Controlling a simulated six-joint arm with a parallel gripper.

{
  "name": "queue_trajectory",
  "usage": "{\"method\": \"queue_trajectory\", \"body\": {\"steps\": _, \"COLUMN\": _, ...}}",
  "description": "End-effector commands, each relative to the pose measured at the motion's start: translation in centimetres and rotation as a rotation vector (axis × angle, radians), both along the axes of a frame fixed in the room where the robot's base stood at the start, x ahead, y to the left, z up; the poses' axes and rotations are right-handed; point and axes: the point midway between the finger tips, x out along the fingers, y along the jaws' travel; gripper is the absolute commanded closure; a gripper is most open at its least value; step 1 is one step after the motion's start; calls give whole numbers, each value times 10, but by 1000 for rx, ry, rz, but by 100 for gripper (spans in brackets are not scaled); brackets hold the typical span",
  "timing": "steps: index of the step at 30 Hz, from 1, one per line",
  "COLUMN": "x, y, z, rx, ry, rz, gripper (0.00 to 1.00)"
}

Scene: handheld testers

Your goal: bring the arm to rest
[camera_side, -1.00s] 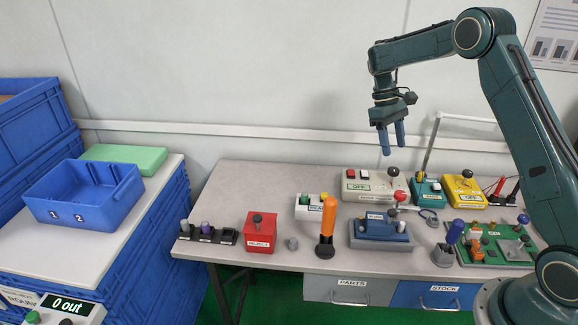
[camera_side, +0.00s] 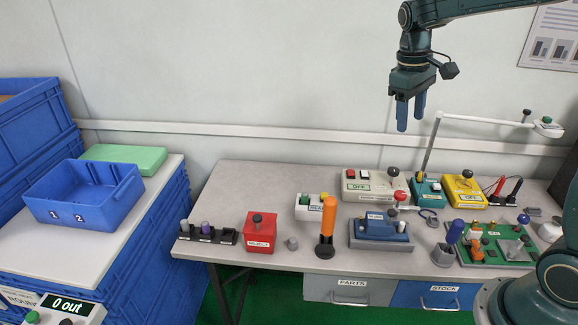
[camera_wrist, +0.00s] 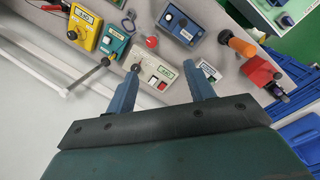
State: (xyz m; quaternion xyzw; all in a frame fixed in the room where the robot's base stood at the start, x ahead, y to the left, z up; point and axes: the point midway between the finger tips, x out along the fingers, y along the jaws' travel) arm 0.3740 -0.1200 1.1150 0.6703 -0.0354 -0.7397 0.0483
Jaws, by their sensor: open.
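My gripper (camera_side: 410,113) is raised high above the back of the workbench, in front of the pale wall. Its two blue fingers point down, stand apart and hold nothing. In the wrist view my gripper (camera_wrist: 165,92) shows both fingers apart, with the bench beyond them. Nothing touches the fingers. The grey OFF box (camera_side: 375,187) with red and white buttons stands on the bench below, and it shows between the fingers in the wrist view (camera_wrist: 165,78).
A white lamp arm (camera_side: 480,117) rises from the bench just right of my gripper. The bench (camera_side: 240,180) holds a red box (camera_side: 260,240), an orange-handled tool (camera_side: 328,220), a blue fixture (camera_side: 380,230) and a yellow meter (camera_side: 464,188). A blue bin (camera_side: 90,205) stands at left. The air left of my gripper is clear.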

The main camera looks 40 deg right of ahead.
Motion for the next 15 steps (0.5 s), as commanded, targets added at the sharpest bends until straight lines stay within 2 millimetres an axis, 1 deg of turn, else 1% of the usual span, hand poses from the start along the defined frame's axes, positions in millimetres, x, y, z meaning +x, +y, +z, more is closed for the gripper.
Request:
{"method": "queue_trajectory", "body": {"steps": 1, "x": -8, "y": 6, "z": 8, "rx": -4, "ry": -27, "rz": 6, "gripper": 47}}
{"method": "queue_trajectory", "body": {"steps": 6, "x": -32, "y": 23, "z": 26, "rx": -11, "ry": -105, "rz": 7, "gripper": 47}}
{"method": "queue_trajectory", "body": {"steps": 15, "x": -78, "y": 52, "z": 45, "rx": -5, "ry": -246, "rz": 11, "gripper": 47}}
